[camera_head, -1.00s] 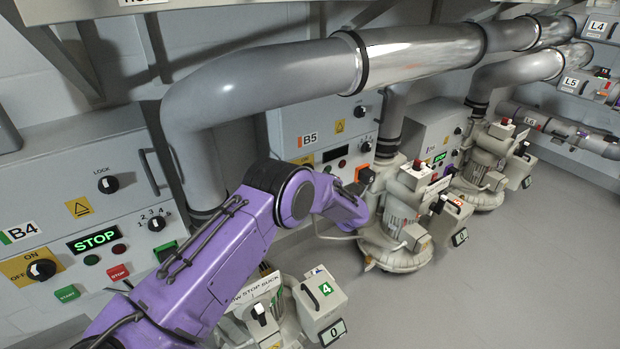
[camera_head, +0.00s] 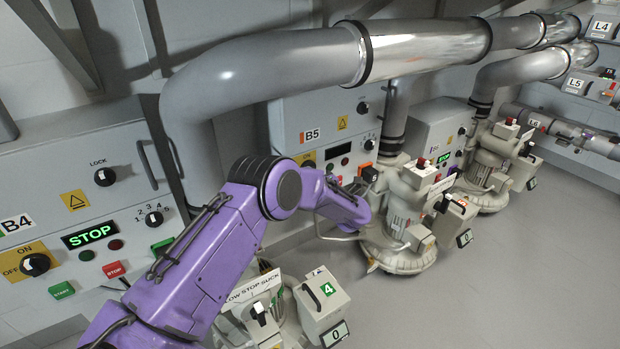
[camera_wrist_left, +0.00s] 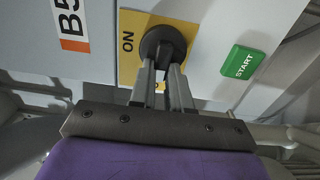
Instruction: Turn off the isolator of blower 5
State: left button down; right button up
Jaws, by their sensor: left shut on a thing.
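The blower 5 panel (camera_head: 290,112), labelled B5, is on the wall behind my left arm. Its isolator is a black rotary knob (camera_wrist_left: 163,44) on a yellow plate (camera_wrist_left: 129,66) marked ON, seen in the left wrist view. My left gripper (camera_wrist_left: 164,68) is shut on this knob, one finger on each side. The knob's exact pointing is hard to read between the fingers. In the head view the plate (camera_head: 306,158) shows partly, and my purple arm hides the gripper. The B5 display (camera_head: 339,150) is dark. My right gripper is not in view.
A green START button (camera_wrist_left: 243,62) sits right of the isolator in the wrist view. Panel B4 (camera_head: 60,150) is at left, its display reading STOP. Blower 5 (camera_head: 400,235) stands near my forearm. A large grey pipe (camera_head: 260,75) runs above. Floor at right is clear.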

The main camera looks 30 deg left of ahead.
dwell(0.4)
pick_arm(q)
jog(key=c, duration=1.1)
grip_release()
jog(key=p+v, duration=0.1)
jog(key=v, duration=0.9)
jog(key=shift+s+d, duration=0.1)
jog(key=shift+d, duration=0.15)
jog(key=shift+f, duration=0.1)
